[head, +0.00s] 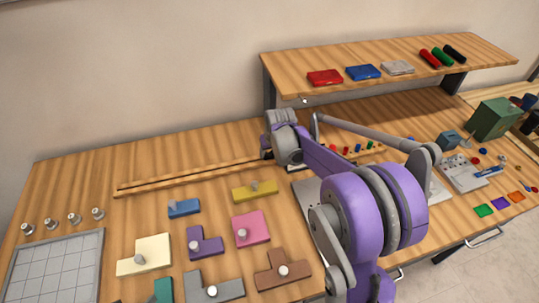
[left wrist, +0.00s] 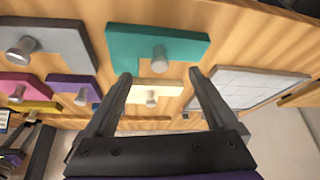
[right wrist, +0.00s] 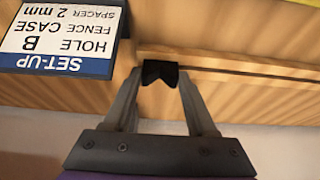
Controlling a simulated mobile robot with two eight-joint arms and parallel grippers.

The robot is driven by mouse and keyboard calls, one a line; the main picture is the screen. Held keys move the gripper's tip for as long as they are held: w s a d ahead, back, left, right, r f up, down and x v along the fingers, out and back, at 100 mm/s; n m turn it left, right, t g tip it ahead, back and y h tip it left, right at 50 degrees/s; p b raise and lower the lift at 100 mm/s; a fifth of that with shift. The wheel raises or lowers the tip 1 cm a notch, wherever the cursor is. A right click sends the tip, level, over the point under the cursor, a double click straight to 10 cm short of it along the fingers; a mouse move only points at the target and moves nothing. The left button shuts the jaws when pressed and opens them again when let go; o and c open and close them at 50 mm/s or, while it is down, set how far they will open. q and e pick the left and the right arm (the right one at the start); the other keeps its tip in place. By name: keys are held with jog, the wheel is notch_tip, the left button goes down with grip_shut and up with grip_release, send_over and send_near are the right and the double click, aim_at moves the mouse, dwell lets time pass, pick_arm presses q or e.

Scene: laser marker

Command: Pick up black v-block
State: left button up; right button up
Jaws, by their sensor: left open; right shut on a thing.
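The black v-block (right wrist: 160,72) shows in the right wrist view as a small dark piece with a V notch. It sits between the fingertips of my right gripper (right wrist: 160,80), which is shut on it. In the head view my right arm reaches back to the wooden rail, and the block cannot be made out there. My left gripper (left wrist: 160,74) is open and empty in the left wrist view, above the table's shaped pieces. A cream piece (left wrist: 134,93) with a knob shows between its fingers, and a teal piece (left wrist: 185,46) lies beyond.
A wooden rail (head: 190,178) runs along the table's back. A set-up card (right wrist: 60,30) stands beside my right gripper. A raised shelf (head: 395,68) holds coloured boxes and cylinders. Several knobbed pieces, such as the pink one (head: 255,222), and a grid tray (head: 58,265) fill the left side.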

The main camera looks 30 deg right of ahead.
jog(key=c, duration=0.5)
jog(key=shift+r, duration=0.15)
jog(key=shift+r, duration=0.3)
pick_arm(q)
jog(key=shift+f, duration=0.2)
pick_arm(e)
jog(key=v, duration=0.2)
jog(key=shift+s+r, duration=0.2)
jog(key=shift+r, duration=0.15)
pick_arm(q)
jog(key=shift+s+f+b, duration=0.2)
jog(key=shift+f+b, duration=0.25)
jog(key=shift+f, duration=0.05)
jog(key=shift+s+f+b, duration=0.15)
jog(key=shift+f+b, duration=0.25)
jog(key=shift+f, duration=0.05)
pick_arm(e)
jog(key=s+a, duration=0.1)
jog(key=s, duration=0.4)
jog(key=s+a, duration=0.1)
jog(key=s, duration=0.5)
jog(key=s+a, duration=0.2)
jog(key=s, duration=0.3)
jog(key=shift+s, duration=0.25)
